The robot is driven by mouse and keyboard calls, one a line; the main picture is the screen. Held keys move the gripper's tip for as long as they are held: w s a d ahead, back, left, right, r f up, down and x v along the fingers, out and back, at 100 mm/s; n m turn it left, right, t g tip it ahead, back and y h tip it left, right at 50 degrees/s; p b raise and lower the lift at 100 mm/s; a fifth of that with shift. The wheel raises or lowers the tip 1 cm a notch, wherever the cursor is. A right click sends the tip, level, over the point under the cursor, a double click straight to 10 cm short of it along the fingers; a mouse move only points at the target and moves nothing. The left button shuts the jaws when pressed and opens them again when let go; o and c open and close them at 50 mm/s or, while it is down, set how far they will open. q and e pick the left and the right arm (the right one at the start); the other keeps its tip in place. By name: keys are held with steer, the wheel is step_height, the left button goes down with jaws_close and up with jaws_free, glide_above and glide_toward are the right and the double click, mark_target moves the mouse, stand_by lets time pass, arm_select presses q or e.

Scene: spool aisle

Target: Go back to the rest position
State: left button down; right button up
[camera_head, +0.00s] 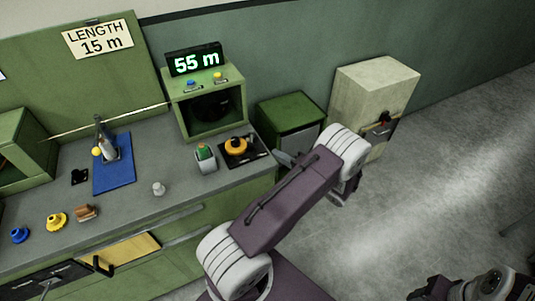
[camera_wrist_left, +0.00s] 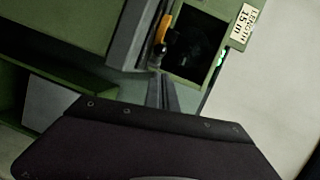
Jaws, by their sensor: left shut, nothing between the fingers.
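My left gripper (camera_head: 281,157) shows in the head view as a small grey tip beyond my purple forearm, near the right end of the bench. It is shut and empty. In the left wrist view its narrow grey fingers (camera_wrist_left: 160,90) lie together, with the bench front and the orange knob (camera_wrist_left: 163,27) beyond them. My forearm and wrist hide part of the gripper in the head view.
A green bin (camera_head: 290,112) and a pale cabinet (camera_head: 368,88) stand right. Floor beyond is clear.

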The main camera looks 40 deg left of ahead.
arm_select(q)
steer(key=d, duration=0.1)
steer(key=s+d, duration=0.1)
steer(key=d, duration=0.3)
steer(key=shift+s+d+r+b, duration=0.2)
steer(key=shift+d+r+b, duration=0.05)
steer(key=shift+r+b, duration=0.1)
